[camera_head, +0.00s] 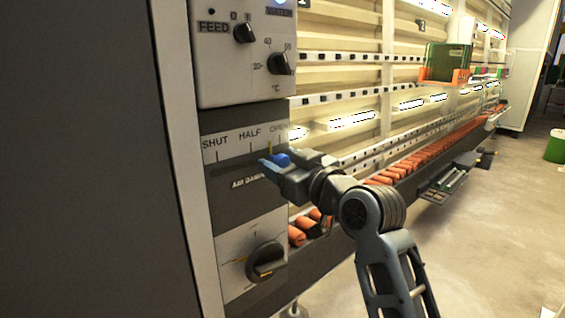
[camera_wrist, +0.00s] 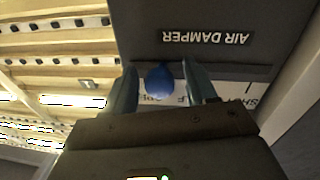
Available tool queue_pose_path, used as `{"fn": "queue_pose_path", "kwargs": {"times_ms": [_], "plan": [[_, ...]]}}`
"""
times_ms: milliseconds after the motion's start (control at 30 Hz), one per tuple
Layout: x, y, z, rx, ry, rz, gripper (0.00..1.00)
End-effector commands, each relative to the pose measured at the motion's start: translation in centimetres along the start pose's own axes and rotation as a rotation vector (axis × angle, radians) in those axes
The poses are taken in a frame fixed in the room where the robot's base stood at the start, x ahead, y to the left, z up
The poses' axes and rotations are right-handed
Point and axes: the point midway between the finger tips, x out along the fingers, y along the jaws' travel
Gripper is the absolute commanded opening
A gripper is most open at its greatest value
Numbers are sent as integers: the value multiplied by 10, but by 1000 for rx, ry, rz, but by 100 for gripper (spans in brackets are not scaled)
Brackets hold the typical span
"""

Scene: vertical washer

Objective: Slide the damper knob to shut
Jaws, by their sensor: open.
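The damper knob (camera_head: 281,159) is a blue ball on the air damper panel, near the OPEN end of a scale marked SHUT, HALF and OPEN (camera_head: 243,140). SHUT is at the left end and OPEN at the right. My gripper (camera_head: 272,162) is at the knob. In the wrist view the blue knob (camera_wrist: 160,80) lies between the two fingers of my gripper (camera_wrist: 168,82), which are apart. A small gap shows on the knob's right; on its left the finger is close, and I cannot tell whether it touches. The AIR DAMPER label (camera_wrist: 205,37) shows upside down there.
Above the damper panel is a control panel (camera_head: 218,65) with FEED and temperature dials. Below it is a black rotary knob (camera_head: 266,261). A slatted machine wall with orange rollers (camera_head: 430,150) runs back to the right. Open floor (camera_head: 480,240) lies at right.

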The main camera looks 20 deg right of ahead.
Motion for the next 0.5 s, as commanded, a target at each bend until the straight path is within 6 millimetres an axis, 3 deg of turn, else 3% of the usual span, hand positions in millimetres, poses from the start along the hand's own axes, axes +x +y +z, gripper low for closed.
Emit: {"fn": "queue_pose_path", "kwargs": {"times_ms": [67, 500], "plan": [[0, 0, 0, 0, 0, 0, 51], [0, 0, 0, 0, 0, 0, 9]]}}
